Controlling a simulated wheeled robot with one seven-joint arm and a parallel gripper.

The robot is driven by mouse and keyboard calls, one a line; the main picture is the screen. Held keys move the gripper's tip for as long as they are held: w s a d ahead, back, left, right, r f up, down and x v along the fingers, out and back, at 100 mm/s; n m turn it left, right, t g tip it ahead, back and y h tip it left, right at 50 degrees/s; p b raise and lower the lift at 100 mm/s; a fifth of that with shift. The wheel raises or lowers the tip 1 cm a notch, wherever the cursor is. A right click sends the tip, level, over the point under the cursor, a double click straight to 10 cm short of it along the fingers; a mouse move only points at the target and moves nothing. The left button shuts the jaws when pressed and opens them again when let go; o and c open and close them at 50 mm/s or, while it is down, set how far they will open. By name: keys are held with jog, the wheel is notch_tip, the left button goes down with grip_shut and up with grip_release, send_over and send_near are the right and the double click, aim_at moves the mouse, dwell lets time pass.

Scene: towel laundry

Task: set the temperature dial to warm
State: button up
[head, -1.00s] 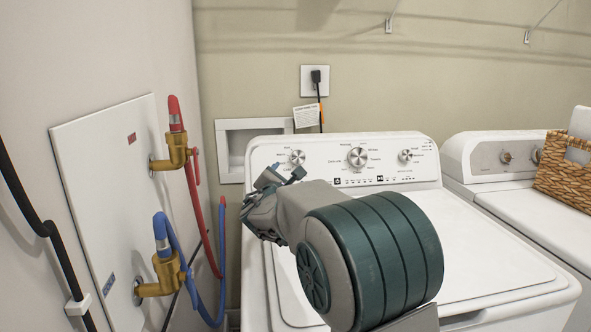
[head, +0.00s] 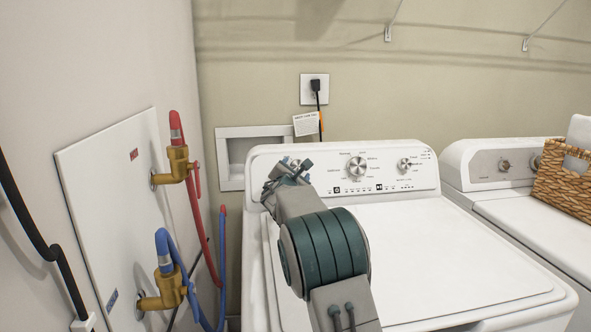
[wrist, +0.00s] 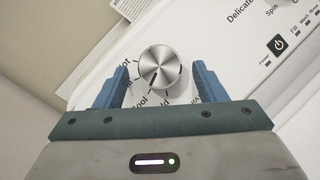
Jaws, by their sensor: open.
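The temperature dial is a round silver knob (wrist: 160,67) on the white control panel. In the wrist view it sits between the two blue fingers of my gripper (wrist: 160,82), with a gap on each side. Its dark pointer line points down and slightly left, between the part-hidden labels "ool" and "ld". The other labels are partly covered by the fingers. In the head view my gripper (head: 289,169) is at the panel's left end and hides most of this dial. My gripper is open.
The washer (head: 430,250) has a larger middle knob (head: 357,167) and a right knob (head: 404,164). A second machine with a wicker basket (head: 567,175) stands at the right. Red and blue hoses with brass valves (head: 172,285) are on the left wall.

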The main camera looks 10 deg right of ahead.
jog(key=shift+w+d, duration=0.1)
jog(key=shift+w, duration=0.1)
jog(key=c, duration=1)
jog(key=shift+o, duration=0.2)
jog(key=shift+r+m+p, duration=0.15)
jog(key=shift+m+p, duration=0.15)
jog(key=shift+p, duration=0.15)
jog(key=m+g+p, duration=0.1)
jog(key=m+g+h+p, duration=0.1)
jog(key=m+p, duration=0.1)
jog(key=shift+w+a+r, duration=0.1)
jog(key=shift+a+r, duration=0.1)
jog(key=shift+r, duration=0.1)
jog(key=m+g+h+p, duration=0.1)
jog(key=m+g+p, duration=0.1)
jog(key=m+p, duration=0.1)
jog(key=shift+w+a+m+p, duration=0.1)
jog(key=shift+m+p, duration=0.2)
jog(key=shift+m, duration=0.2)
jog(key=shift+m+g+p, duration=0.3)
jog(key=shift+m+p, duration=0.2)
